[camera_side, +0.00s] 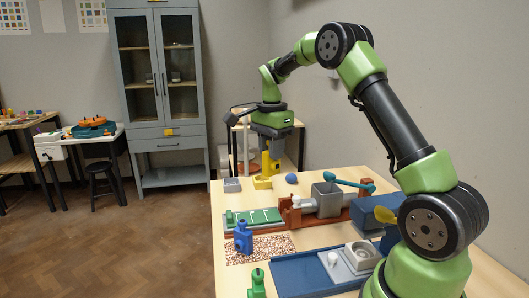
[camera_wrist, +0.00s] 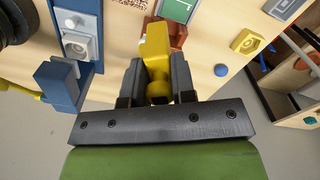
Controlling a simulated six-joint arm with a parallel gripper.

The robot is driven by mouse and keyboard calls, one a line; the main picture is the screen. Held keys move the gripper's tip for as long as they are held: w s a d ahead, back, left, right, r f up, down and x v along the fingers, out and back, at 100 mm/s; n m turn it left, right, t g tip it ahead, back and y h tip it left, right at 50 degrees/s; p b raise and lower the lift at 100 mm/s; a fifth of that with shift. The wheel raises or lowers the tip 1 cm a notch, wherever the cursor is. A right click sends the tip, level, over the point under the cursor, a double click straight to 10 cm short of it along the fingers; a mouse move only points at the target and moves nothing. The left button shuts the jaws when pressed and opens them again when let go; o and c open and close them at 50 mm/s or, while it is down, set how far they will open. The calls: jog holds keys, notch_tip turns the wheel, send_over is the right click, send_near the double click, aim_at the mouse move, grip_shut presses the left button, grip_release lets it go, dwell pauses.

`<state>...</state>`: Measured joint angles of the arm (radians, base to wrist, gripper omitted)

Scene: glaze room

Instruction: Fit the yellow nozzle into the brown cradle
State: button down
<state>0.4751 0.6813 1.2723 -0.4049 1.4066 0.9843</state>
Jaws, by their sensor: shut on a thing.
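The yellow nozzle (camera_side: 270,163) hangs below my gripper (camera_side: 272,148), held above the far end of the table. In the wrist view, my gripper (camera_wrist: 157,95) is shut on the nozzle (camera_wrist: 156,45), with a dark finger on each side. The brown cradle (camera_side: 291,214) appears to be the reddish-brown stand at the table's middle, beside a grey box and cylinder. It is nearer the arm's base than the nozzle, and the two are apart. In the wrist view, a brown part (camera_wrist: 179,32) shows partly hidden behind the nozzle.
A yellow block (camera_side: 263,183), a blue ball (camera_side: 291,178) and a small grey box (camera_side: 232,185) sit at the far end. A green board (camera_side: 252,219), a blue bottle (camera_side: 243,238) on a speckled mat and a blue tray (camera_side: 300,275) stand nearer.

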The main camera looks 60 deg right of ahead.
jog(key=m, duration=0.1)
jog(key=d+m, duration=0.1)
jog(key=m, duration=0.1)
jog(key=shift+s, duration=0.1)
jog(key=s+d+m, duration=0.2)
jog(key=d+m, duration=0.4)
jog(key=m, duration=1.4)
jog(key=shift+m, duration=0.3)
jog(key=shift+w+d+f, duration=0.15)
jog(key=shift+f, duration=3.85)
jog(key=shift+w+d+f, duration=0.1)
jog(key=shift+f, duration=3.85)
